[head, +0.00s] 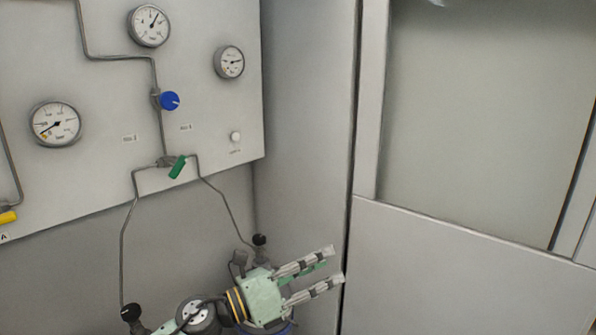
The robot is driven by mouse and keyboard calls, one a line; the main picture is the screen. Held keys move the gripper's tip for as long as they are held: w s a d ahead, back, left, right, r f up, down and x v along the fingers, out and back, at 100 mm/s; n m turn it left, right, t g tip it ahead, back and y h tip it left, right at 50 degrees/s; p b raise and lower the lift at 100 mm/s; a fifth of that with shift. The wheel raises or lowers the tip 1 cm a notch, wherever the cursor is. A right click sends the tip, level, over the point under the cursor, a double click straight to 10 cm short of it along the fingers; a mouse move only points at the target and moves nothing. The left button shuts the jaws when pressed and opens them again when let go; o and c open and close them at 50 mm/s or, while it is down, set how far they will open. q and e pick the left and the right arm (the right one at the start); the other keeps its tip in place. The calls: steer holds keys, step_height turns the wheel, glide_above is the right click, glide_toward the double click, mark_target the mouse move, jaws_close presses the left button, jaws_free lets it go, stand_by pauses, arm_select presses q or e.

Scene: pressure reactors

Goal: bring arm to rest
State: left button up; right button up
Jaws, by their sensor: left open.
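My left gripper (337,265) is at the bottom centre of the head view, its two grey fingers spread apart and pointing right. I see nothing between the fingers. Its pale green body and arm come in from the lower left, below the gauge panel (60,190). The fingertips are in front of the grey side wall, near the vertical edge of the cabinet; I cannot tell how far apart they are from it. My right gripper is not in view.
The panel carries round gauges (149,25), a blue knob (170,101), a green valve handle (178,167) and a yellow handle (8,217). Thin pipes run down to black knobs (259,240) beside and behind my left arm. A large windowed door (480,120) stands at the right.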

arm_select(q)
steer(key=a+f+n+t+y, duration=0.4)
steer(key=a+n+t+y, duration=0.65)
steer(key=n, duration=1.05)
steer(key=s+a+f+n+g+y, duration=0.5)
steer(key=s+a+f+n+y, duration=0.2)
steer(key=a+f+n, duration=0.45)
steer(key=s+a+f+n+g, duration=0.1)
steer(key=s+f+n+g, duration=0.35)
steer(key=s+f, duration=0.6)
steer(key=s+a+f+n+g, duration=0.25)
steer(key=s+f+g, duration=0.3)
steer(key=s, duration=1.05)
step_height(320, 180, down, 26)
steer(key=s+g+b, duration=0.2)
steer(key=s+a+f+g, duration=0.1)
steer(key=s+a+f, duration=0.1)
steer(key=s+f, duration=1.5)
steer(key=shift+f+b, duration=0.35)
steer(key=shift+f, duration=0.3)
steer(key=shift+a+n, duration=0.1)
steer(key=shift+n, duration=0.15)
steer(key=shift+c, duration=0.4)
